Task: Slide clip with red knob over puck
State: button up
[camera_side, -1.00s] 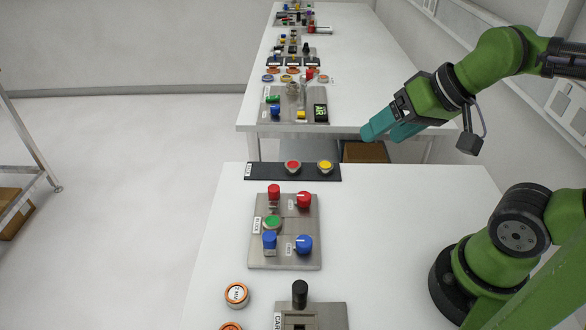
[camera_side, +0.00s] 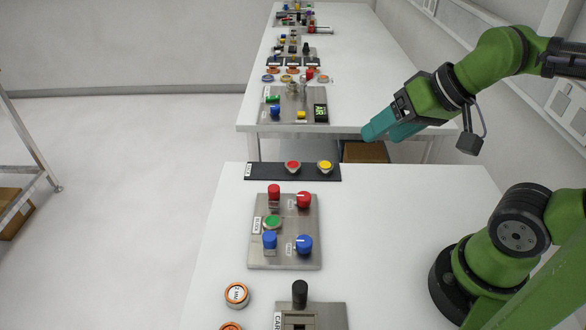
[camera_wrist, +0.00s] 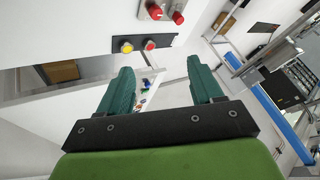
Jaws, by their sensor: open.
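A red cylindrical knob (camera_side: 274,190) stands at the far left of a grey metal plate (camera_side: 285,262) on the near table. A round red knob with a white mark (camera_side: 304,200) is to its right. Two red knobs also show at the top of the wrist view (camera_wrist: 167,12). I cannot tell for sure which one belongs to the clip, and the puck is not clearly made out. My gripper (camera_wrist: 160,66) is open and empty, with its teal fingers apart. In the side view my gripper (camera_side: 374,130) is in the air, beyond and to the right of the plate.
The plate also carries a green button (camera_side: 272,222) and two blue knobs (camera_side: 304,245). A dark strip (camera_side: 262,171) with red and yellow buttons lies behind it. A black-handled device (camera_side: 300,290) stands in front. The table right of the plate is clear.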

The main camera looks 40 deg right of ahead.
jog(key=w+r+n+h, duration=0.1)
jog(key=w+r, duration=0.1)
jog(key=w+r+n+t+h, duration=0.1)
jog(key=r+n, duration=0.1)
jog(key=w+d+r+n+h, duration=0.1)
jog(key=w+r, duration=0.1)
jog(key=shift+w+d+r+t, duration=0.1)
jog(key=shift+w+r+t, duration=0.1)
jog(key=shift+w+t, duration=0.15)
jog(key=shift+c, duration=0.7)
jog(key=w+a+r+n+t+h, duration=0.3)
jog(key=w+a+r+n+t, duration=0.15)
jog(key=w+r+n, duration=0.65)
jog(key=w+a+r+n+t+y, duration=0.35)
jog(key=a+r+n+y, duration=0.35)
jog(key=a+r, duration=0.8)
jog(key=w+d+f+m+g+h, duration=0.1)
jog(key=w+d+f+m+g, duration=0.3)
jog(key=f, duration=0.3)
jog(key=m+g+h, duration=0.2)
jog(key=m+g, duration=1.1)
jog(key=m, duration=0.1)
send_near(274, 188)
notch_tip(274, 188, down, 9)
jog(key=shift+f, duration=0.1)
